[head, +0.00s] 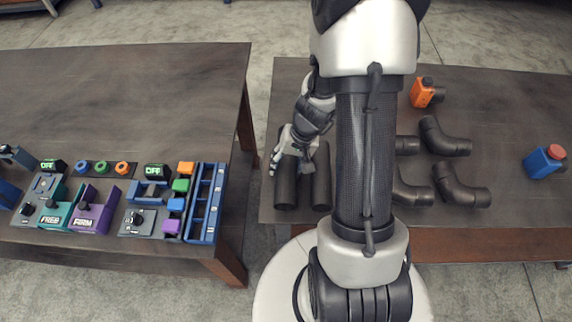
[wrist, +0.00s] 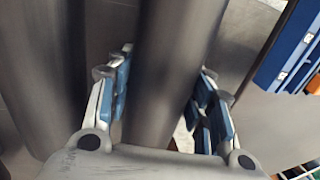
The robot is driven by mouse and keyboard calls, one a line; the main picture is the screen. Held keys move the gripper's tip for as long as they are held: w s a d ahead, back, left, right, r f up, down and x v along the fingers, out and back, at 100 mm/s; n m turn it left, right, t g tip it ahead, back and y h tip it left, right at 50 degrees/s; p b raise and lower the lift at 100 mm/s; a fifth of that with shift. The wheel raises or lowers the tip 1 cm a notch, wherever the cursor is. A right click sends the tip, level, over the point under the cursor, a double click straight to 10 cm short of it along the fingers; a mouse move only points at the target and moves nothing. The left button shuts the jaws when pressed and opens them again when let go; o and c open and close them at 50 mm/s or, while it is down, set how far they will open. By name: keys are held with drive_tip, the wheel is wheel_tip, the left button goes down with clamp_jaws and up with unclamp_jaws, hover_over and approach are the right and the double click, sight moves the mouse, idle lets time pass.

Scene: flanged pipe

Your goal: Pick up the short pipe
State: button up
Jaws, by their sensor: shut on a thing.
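The dark grey short pipe (head: 285,187) is at the left end of the right table in the head view. My gripper (head: 289,160) is at its upper part, with fingers on both sides. In the wrist view the pipe (wrist: 168,80) runs between the two blue-padded fingers of my gripper (wrist: 165,85), which is shut on it. I cannot tell whether the held pipe touches the table.
Several dark elbow pipes (head: 446,138) lie right of my arm on the right table (head: 520,100). An orange bottle (head: 422,93) and a blue bottle (head: 543,162) are there too. The left table (head: 120,90) holds fixtures and a blue rack (head: 204,203) across a gap.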

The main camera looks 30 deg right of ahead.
clamp_jaws()
drive_tip(key=shift+r+p, duration=0.2)
drive_tip(key=shift+p, duration=0.1)
idle(0.4)
